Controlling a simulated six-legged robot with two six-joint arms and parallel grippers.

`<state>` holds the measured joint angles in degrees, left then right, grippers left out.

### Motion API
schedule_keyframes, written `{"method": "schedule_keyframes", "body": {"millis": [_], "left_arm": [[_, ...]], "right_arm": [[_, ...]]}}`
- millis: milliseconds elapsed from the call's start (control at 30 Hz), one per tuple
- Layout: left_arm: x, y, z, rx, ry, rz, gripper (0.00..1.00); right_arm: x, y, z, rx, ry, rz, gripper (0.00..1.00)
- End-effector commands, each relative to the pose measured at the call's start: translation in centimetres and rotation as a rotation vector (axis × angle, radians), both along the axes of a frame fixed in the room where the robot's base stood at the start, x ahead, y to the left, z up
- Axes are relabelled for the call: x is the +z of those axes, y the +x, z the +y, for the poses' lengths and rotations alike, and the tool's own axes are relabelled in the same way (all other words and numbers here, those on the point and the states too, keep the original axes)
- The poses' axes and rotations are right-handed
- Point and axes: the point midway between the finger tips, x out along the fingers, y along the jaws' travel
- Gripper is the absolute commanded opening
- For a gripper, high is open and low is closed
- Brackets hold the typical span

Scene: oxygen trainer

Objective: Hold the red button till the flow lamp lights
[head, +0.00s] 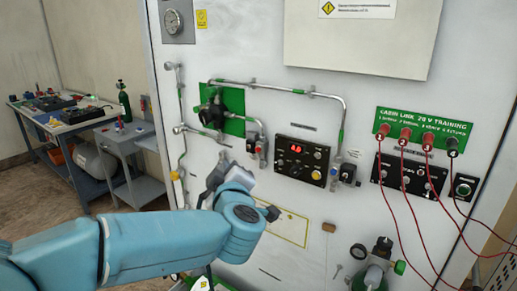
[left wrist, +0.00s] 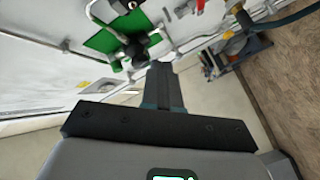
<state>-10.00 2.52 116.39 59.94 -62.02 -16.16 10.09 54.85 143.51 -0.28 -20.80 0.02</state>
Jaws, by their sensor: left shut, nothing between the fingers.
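My left gripper (head: 213,180) is left of and below this panel, partly hidden by my own wrist. In the left wrist view its dark fingers (left wrist: 164,84) are shut and empty. They point toward a black regulator (left wrist: 135,48) on a green plate. My right gripper is not in view.
Metal pipes (head: 290,87) and valves run around the panel. A green sign (head: 424,130) with red cables hangs at the right. A green cylinder (head: 374,272) stands at the lower right. Blue workbenches (head: 65,125) stand at the left.

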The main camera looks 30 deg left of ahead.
Motion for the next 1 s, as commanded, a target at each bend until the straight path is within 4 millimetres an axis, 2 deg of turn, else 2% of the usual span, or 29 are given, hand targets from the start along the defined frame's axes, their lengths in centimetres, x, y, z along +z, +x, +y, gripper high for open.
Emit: {"method": "schedule_keyframes", "body": {"millis": [233,367,800,1000], "left_arm": [[-0.1,0.1,0.0,-0.002,0.001,0.002,0.0],[0.0,0.9,-0.1,-0.003,0.001,0.002,0.0],[0.1,6.9,-0.6,-0.005,0.001,0.004,0.0],[0.0,8.4,-0.7,-0.005,0.001,0.003,0.0]], "right_arm": [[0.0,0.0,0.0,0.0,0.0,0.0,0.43],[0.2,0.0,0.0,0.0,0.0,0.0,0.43],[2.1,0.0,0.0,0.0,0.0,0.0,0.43],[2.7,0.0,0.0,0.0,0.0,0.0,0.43]]}}
